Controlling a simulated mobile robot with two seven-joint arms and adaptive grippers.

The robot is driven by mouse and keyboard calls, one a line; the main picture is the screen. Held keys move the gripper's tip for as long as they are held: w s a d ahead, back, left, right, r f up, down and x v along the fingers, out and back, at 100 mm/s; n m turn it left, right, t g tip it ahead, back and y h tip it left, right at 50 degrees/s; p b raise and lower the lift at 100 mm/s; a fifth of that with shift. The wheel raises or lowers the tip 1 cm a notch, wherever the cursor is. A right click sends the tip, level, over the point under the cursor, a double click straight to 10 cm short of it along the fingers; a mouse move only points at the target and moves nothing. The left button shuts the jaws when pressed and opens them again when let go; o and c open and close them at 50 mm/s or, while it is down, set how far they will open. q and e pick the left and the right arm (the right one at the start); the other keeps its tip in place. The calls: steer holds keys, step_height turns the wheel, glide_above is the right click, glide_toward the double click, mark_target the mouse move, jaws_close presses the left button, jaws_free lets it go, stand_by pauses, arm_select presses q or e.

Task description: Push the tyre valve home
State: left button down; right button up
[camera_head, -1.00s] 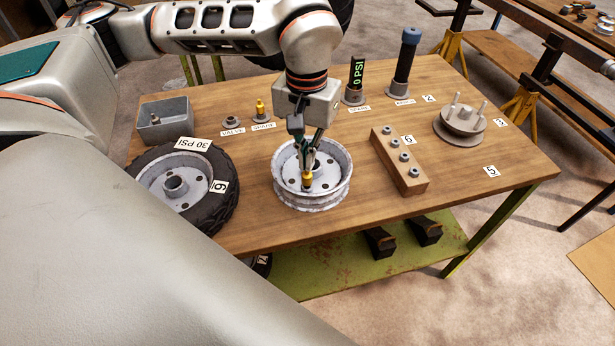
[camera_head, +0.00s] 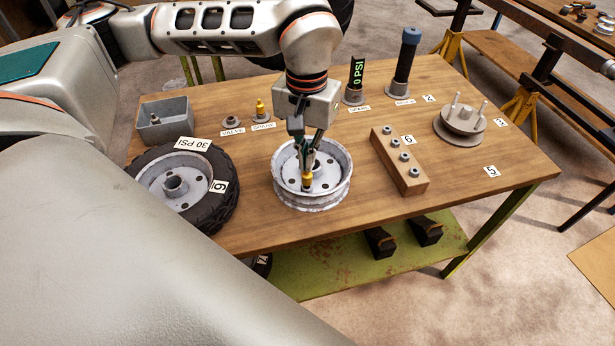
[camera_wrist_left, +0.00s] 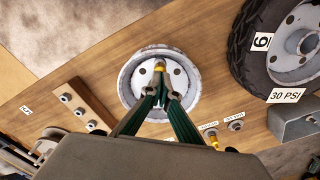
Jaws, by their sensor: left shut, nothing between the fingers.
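The bare wheel rim (camera_head: 336,189) lies flat on the wooden bench, grey-white with holes in its face. A brass-yellow tyre valve (camera_head: 307,180) stands in the rim, right under my left fingertips. My left gripper (camera_head: 307,168) points down into the rim, its fingers shut and at the valve's top. In the left wrist view the shut left gripper (camera_wrist_left: 162,92) reaches over the rim (camera_wrist_left: 128,92), and the yellow valve (camera_wrist_left: 160,69) shows just beyond the tips. How deep the valve sits is hidden. My right gripper is not in view.
A tyred wheel (camera_head: 214,215) lies left of the rim. A grey box (camera_head: 178,131), a spare valve (camera_head: 260,110) in a holder, a gauge (camera_head: 356,80) and a blue-topped tool (camera_head: 404,62) stand behind. A wooden nut block (camera_head: 412,179) lies to the right.

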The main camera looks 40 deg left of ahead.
arm_select(q)
steer(key=shift+s+f+b, duration=0.1)
steer(key=shift+f+b, duration=0.25)
steer(key=shift+f, duration=0.6)
steer(key=shift+r, duration=0.1)
stand_by(0.4)
step_height(320, 180, up, 4)
steer(key=p, duration=0.3)
steer(key=shift+r+p, duration=0.1)
steer(key=shift+p, duration=0.2)
stand_by(0.3)
